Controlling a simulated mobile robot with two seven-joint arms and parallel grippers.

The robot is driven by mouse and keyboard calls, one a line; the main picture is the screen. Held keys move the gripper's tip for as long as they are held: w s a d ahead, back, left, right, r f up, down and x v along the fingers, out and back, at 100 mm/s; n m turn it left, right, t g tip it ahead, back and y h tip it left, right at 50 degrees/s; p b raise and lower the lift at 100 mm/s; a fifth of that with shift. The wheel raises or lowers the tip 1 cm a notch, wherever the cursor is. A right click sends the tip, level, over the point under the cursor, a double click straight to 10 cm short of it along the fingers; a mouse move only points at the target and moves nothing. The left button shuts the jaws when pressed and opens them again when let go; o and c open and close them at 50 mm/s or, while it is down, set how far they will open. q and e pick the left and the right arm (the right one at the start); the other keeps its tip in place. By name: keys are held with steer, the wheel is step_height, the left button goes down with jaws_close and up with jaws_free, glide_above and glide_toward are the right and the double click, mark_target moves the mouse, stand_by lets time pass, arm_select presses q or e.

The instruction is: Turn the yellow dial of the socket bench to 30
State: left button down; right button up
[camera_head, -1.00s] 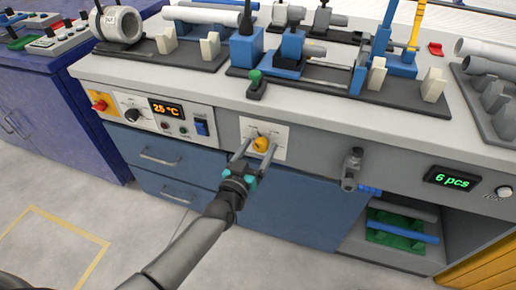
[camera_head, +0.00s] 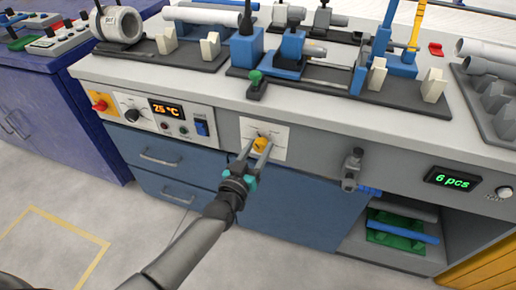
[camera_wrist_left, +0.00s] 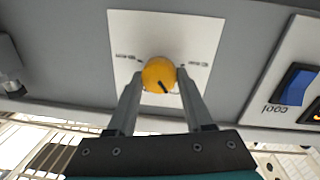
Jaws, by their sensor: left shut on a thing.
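The yellow dial (camera_head: 260,144) sits on a white plate (camera_head: 277,134) on the grey front of the socket bench (camera_head: 300,150). My left gripper (camera_head: 257,148) is shut on the dial, with a finger on each side of it. In the left wrist view the dial (camera_wrist_left: 158,72) shows between the fingertips (camera_wrist_left: 158,82). A dark pointer mark on the dial faces the lower edge of that view, slightly right. Small labels on the plate are too blurred to read. My right gripper is not in view.
Left of the dial, a control panel (camera_head: 150,121) carries an orange °C readout (camera_head: 166,108) and a blue switch (camera_head: 202,128). A grey fitting (camera_head: 352,170) juts out to the right. A green count display (camera_head: 453,180) is farther right. Clamps and pipes crowd the bench top.

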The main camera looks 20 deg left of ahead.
arm_select(q)
steer(key=shift+n, duration=0.7)
steer(key=n, duration=0.2)
steer(key=shift+f+n+b, duration=0.1)
steer(key=shift+n+b, duration=0.2)
steer(key=shift+b, duration=0.05)
steer(key=n, duration=0.3)
steer(key=shift+t+b, duration=0.3)
steer(key=n, duration=0.2)
steer(key=shift+f+n+y, duration=0.1)
steer(key=shift+n+y, duration=0.2)
steer(key=shift+n, duration=0.1)
steer(key=n+b, duration=0.1)
steer(key=n, duration=0.2)
steer(key=shift+n+t, duration=0.3)
steer(key=shift+n, duration=0.5)
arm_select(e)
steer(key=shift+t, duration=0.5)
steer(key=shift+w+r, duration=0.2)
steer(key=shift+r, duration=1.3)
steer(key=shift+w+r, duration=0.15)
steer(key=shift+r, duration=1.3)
